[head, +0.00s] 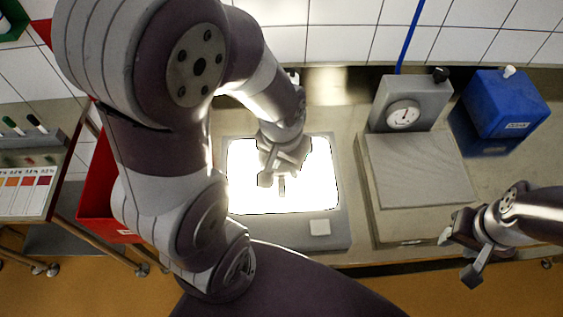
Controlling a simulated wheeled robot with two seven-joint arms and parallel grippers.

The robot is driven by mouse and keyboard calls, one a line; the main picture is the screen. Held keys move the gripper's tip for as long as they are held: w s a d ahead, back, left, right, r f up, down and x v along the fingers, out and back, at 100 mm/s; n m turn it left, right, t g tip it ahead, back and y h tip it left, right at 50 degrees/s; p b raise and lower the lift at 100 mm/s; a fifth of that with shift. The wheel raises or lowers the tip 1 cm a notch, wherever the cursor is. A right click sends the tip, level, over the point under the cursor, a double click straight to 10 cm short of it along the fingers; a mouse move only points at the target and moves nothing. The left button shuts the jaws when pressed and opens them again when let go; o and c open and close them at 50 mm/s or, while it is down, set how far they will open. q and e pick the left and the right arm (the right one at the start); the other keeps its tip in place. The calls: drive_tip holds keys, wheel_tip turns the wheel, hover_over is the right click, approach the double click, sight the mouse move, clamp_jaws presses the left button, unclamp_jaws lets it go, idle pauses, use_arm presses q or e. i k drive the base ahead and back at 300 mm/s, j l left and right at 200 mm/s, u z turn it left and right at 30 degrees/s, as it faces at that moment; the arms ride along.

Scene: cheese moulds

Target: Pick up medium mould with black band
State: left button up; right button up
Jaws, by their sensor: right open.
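I cannot make out a mould with a black band in the head view; my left arm covers much of the left and middle of the scene. My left gripper (277,178) points down over the brightly lit panel (333,225). Its fingers are partly hidden and washed out by the glare, so I cannot tell whether they are open or hold anything. My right gripper (460,257) is open and empty at the right, in front of the counter's front edge.
A grey scale (415,172) with a round dial stands right of the panel. A blue box (507,103) stands at the back right. A red bin (97,205) is at the left, beside a stand with colour cards (30,190). A tiled wall closes the back.

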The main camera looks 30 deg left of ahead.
sight(283, 178)
drive_tip(key=k+l+u, duration=0.1)
drive_tip(key=u, duration=0.95)
drive_tip(key=k+j, duration=0.05)
